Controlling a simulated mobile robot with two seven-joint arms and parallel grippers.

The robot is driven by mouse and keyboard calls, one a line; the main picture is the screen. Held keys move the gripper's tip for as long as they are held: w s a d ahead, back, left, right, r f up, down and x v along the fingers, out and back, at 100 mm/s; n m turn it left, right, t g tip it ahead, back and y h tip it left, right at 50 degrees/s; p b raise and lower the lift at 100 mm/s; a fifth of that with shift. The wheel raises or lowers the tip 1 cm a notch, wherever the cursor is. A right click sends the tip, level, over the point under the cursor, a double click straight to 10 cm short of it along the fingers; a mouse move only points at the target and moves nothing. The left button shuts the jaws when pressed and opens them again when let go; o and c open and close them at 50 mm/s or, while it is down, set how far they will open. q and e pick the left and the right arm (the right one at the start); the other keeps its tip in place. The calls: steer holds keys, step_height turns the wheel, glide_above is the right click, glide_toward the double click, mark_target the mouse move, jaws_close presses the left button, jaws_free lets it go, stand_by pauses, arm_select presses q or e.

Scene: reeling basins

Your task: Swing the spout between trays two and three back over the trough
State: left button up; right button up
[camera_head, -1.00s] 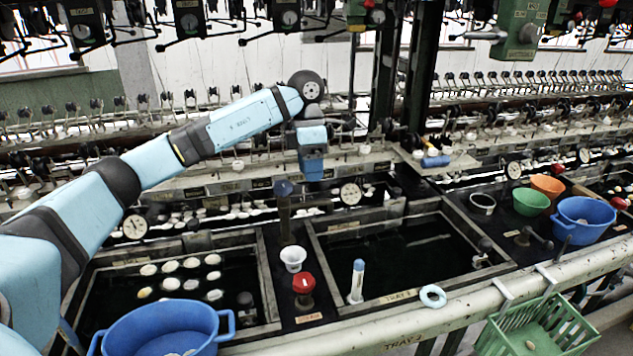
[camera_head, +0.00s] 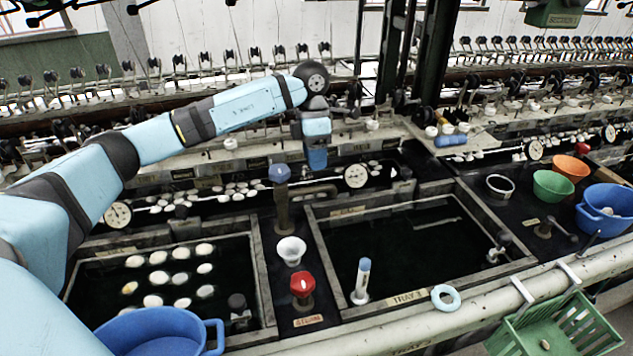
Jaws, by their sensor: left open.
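The spout (camera_head: 316,190) is a dark bent pipe on an upright post with a blue cap (camera_head: 280,173). The post stands on the black strip between the left tray (camera_head: 258,262) and the right tray (camera_head: 314,250). The pipe points right, along the back edge of the right tray. The trough (camera_head: 160,207), with white cocoons in it, runs behind the trays. My left gripper (camera_head: 317,166) points down, just above and right of the capped post. It is open with nothing seen between its jaws; its fingertips are hard to make out. My right gripper is not in view.
A white cup (camera_head: 291,251) and a red valve knob (camera_head: 302,285) stand in front of the post. A round gauge (camera_head: 356,176) is right of my gripper. A blue basin (camera_head: 165,330) is at front left; green and orange bowls (camera_head: 571,168) are at right.

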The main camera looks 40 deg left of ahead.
mark_target(306, 193)
arm_select(q)
steer(key=f, duration=0.4)
steer(key=d+f, duration=0.1)
steer(key=f, duration=0.1)
steer(key=shift+s+f, duration=0.3)
steer(key=shift+s, duration=0.1)
jaws_close()
